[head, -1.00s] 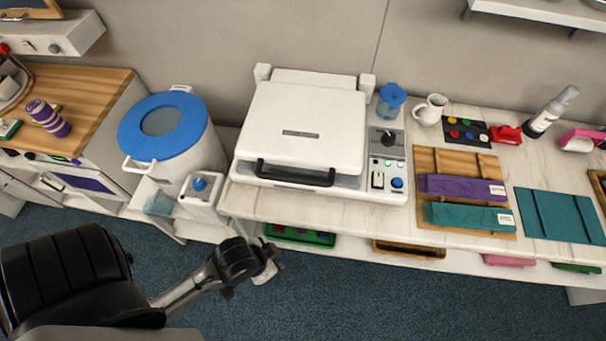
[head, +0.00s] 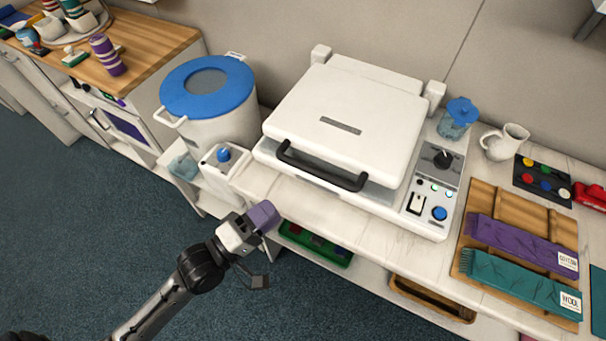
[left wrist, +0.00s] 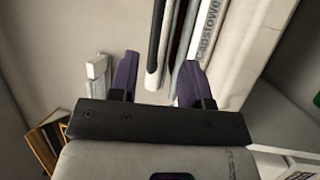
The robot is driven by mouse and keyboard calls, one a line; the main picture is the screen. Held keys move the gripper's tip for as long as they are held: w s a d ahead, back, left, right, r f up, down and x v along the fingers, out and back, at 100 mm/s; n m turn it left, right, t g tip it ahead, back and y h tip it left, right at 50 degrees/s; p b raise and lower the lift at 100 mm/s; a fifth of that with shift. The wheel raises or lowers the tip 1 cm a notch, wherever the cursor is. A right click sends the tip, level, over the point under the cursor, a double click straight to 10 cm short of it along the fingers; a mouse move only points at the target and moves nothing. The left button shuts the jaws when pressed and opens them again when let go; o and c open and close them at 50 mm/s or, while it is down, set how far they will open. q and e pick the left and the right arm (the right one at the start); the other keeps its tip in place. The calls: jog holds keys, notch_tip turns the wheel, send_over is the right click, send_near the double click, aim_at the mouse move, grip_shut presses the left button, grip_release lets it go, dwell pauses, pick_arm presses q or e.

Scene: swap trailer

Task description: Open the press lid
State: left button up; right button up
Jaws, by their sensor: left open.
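The white press (head: 345,130) stands on the counter with its lid (head: 350,105) down. The black bar handle (head: 320,168) runs along the lid's front edge. My left gripper (head: 263,217), with purple fingers, is open and empty at the counter's front edge, below and in front of the handle. In the left wrist view the open gripper (left wrist: 157,75) points toward the press, and the dark handle (left wrist: 156,45) lies ahead, in line with the gap between the fingers. The handle looks apart from the fingers. My right gripper is not in view.
A control panel (head: 432,195) with a knob and buttons sits right of the lid. A blue-lidded bin (head: 208,120) and a white jug-like container (head: 222,168) with a blue knob stand left. A wooden board (head: 495,205) with purple and teal cloths lies right. A green tray (head: 315,245) sits below.

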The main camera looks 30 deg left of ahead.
aim_at(318, 171)
pick_arm(q)
jog(key=shift+p+x, duration=1.65)
jog(key=shift+x, duration=5.1)
jog(key=shift+a+r, duration=0.1)
jog(key=shift+c, duration=0.4)
grip_shut()
